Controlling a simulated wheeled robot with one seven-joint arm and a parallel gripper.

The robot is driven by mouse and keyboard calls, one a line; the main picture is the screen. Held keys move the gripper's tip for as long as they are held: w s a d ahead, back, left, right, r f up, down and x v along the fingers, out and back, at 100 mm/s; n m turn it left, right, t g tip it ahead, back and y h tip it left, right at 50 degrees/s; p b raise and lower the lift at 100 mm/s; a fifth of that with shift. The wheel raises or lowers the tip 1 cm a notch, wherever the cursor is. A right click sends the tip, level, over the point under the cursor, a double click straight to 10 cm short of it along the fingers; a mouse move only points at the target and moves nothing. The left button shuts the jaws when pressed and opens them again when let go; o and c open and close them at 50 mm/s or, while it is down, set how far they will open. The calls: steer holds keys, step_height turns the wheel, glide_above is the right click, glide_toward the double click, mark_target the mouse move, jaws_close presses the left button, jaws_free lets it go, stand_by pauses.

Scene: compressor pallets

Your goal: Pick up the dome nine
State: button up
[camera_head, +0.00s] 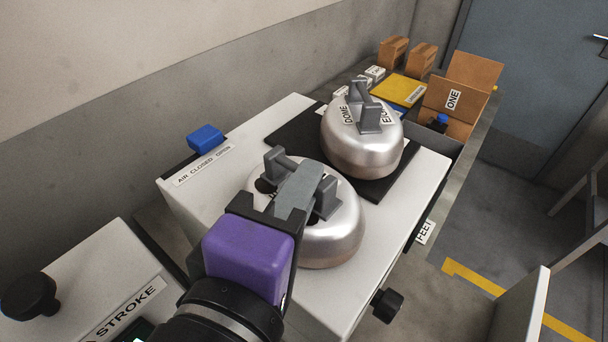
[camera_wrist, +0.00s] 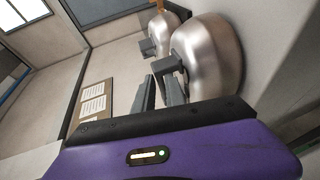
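Two shiny metal domes with grey bar handles stand on the white machine. The nearer dome (camera_head: 335,238) has its label mostly covered by my gripper, so I cannot read it; it also shows in the wrist view (camera_wrist: 212,58). The farther dome (camera_head: 362,152), labelled DOME and apparently EIGHT, stands behind it on a dark mat. My gripper (camera_head: 300,188) is over the nearer dome, its fingers at that dome's handle (camera_head: 328,198). In the wrist view the fingers (camera_wrist: 160,95) sit close together by the handle; whether they grip it is hidden.
Behind are an open carton marked ONE (camera_head: 455,98), a yellow item (camera_head: 400,90) and small boxes. A black knob (camera_head: 387,304) juts from the front. Another machine marked STROKE (camera_head: 105,295) stands lower left.

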steer(key=shift+p+x, duration=0.45)
steer(key=shift+x, duration=2.35)
steer(key=shift+a, duration=0.15)
jaws_close()
